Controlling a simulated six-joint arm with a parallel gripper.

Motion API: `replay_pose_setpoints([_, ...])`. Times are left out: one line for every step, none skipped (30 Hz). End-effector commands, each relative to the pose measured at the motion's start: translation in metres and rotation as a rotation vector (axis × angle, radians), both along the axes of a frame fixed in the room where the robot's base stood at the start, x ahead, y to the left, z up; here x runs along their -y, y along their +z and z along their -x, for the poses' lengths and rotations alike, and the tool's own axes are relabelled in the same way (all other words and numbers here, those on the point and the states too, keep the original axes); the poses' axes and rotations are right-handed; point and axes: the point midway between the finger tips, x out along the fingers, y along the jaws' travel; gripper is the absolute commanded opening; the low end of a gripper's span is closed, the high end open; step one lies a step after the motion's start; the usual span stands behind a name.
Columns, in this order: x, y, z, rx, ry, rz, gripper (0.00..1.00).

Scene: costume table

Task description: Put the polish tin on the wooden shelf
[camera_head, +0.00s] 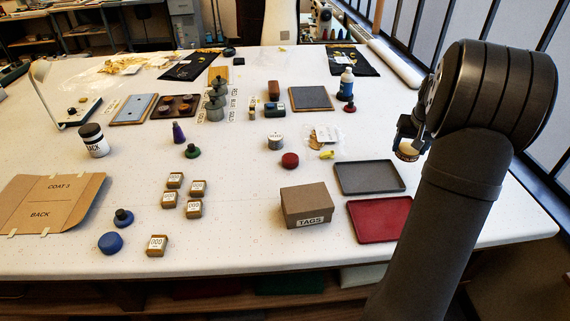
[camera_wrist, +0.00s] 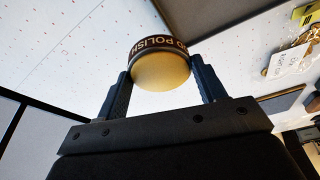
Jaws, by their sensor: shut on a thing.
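The polish tin (camera_wrist: 160,70) is a short round tin with a pale gold face and a dark band lettered "POLISH". My gripper (camera_head: 408,144) is shut on it, one finger on each side. In the head view the tin (camera_head: 407,154) hangs at the right, above the table's right side, apart from the surface. Brown wooden shelf boards (camera_head: 70,300) show below the table's front edge, partly hidden by the tabletop. No other wooden shelf is clear on the table.
Grey (camera_head: 370,177) and red (camera_head: 380,221) trays lie below left of my gripper, beside a cardboard TAGS box (camera_head: 306,207). Several small labelled boxes sit mid-table. A railed window wall (camera_head: 480,30) bounds the right side.

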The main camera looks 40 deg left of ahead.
Motion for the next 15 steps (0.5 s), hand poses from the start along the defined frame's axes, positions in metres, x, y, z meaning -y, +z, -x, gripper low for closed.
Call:
replay_pose_setpoints([-0.027,0.005,0.014,0.002,0.057,-0.001,0.35])
replay_pose_setpoints([-0.040,0.006,0.022,0.001,0.088,-0.001,0.35])
replay_pose_setpoints([-0.058,0.009,0.033,0.001,0.130,-0.001,0.35])
replay_pose_setpoints([-0.071,0.011,0.042,0.002,0.161,-0.001,0.35])
replay_pose_setpoints([-0.083,0.013,0.051,0.001,0.192,-0.001,0.35])
replay_pose_setpoints([-0.100,0.015,0.064,0.000,0.233,0.000,0.35])
replay_pose_setpoints([-0.112,0.017,0.073,0.001,0.264,0.000,0.35])
replay_pose_setpoints([-0.123,0.019,0.083,0.002,0.296,-0.001,0.35])
replay_pose_setpoints([-0.138,0.021,0.097,0.001,0.338,0.000,0.35])
replay_pose_setpoints([-0.149,0.022,0.108,0.001,0.368,-0.001,0.35])
replay_pose_setpoints([-0.160,0.024,0.119,0.001,0.399,-0.001,0.35])
replay_pose_setpoints([-0.173,0.026,0.133,0.002,0.442,-0.001,0.35])
replay_pose_setpoints([-0.183,0.028,0.145,0.002,0.472,-0.001,0.35])
replay_pose_setpoints([-0.192,0.029,0.156,0.001,0.503,-0.002,0.35])
replay_pose_setpoints([-0.204,0.032,0.172,0.002,0.546,-0.002,0.35])
